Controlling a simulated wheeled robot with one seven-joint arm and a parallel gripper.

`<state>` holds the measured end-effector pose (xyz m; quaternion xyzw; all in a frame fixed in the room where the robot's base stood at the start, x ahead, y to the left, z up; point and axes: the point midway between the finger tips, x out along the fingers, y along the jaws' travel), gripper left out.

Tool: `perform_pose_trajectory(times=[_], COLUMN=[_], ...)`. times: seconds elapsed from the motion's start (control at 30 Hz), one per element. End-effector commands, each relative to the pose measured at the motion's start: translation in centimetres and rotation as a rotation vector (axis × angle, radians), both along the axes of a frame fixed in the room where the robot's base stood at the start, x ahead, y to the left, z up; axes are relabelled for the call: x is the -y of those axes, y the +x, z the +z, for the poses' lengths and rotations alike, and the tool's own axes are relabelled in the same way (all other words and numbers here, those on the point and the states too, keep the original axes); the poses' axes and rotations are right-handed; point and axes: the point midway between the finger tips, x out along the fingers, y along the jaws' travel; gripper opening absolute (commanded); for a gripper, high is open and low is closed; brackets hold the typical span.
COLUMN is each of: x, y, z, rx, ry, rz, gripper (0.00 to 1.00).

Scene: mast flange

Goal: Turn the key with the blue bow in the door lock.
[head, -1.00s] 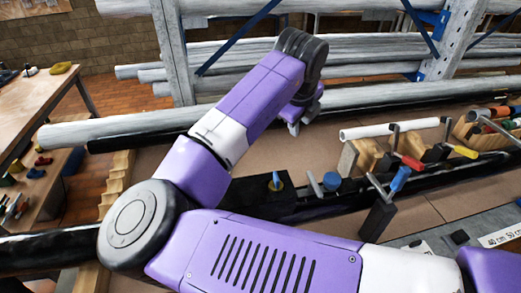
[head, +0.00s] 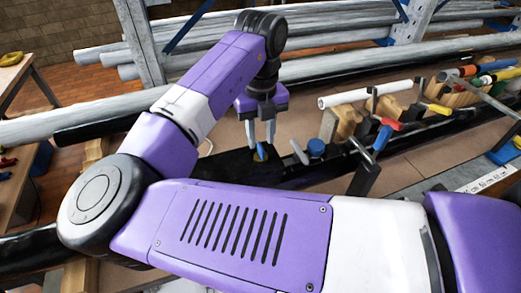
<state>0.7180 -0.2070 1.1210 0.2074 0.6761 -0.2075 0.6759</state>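The key with the blue bow (head: 261,149) stands upright in a dark block that looks like the door lock (head: 243,168), with a bit of yellow showing around the key. My gripper (head: 261,143) points down right above the key. Its two grey fingers are apart, one on each side of the bow's top as seen here. I cannot tell whether either finger touches the bow. The keyhole is too small to make out.
A blue round knob (head: 316,147) and a grey pin stand just right of the key. A clamp with a red and blue handle (head: 386,126) and a white tube on wooden blocks (head: 370,94) lie further right. Long grey pipes (head: 330,71) run behind my gripper.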

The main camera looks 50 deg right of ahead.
Motion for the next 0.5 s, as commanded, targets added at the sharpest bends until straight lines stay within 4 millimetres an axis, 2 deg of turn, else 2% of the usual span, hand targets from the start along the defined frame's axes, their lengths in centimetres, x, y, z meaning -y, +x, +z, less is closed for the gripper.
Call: perform_pose_trajectory(times=[0.03, 0.5], x=[0.0, 0.0], y=[0.0, 0.0], z=[-0.7, -4.1], rx=[0.001, 0.001], ry=[0.001, -0.001], rz=[0.001, 0.002], gripper=[0.33, 0.33])
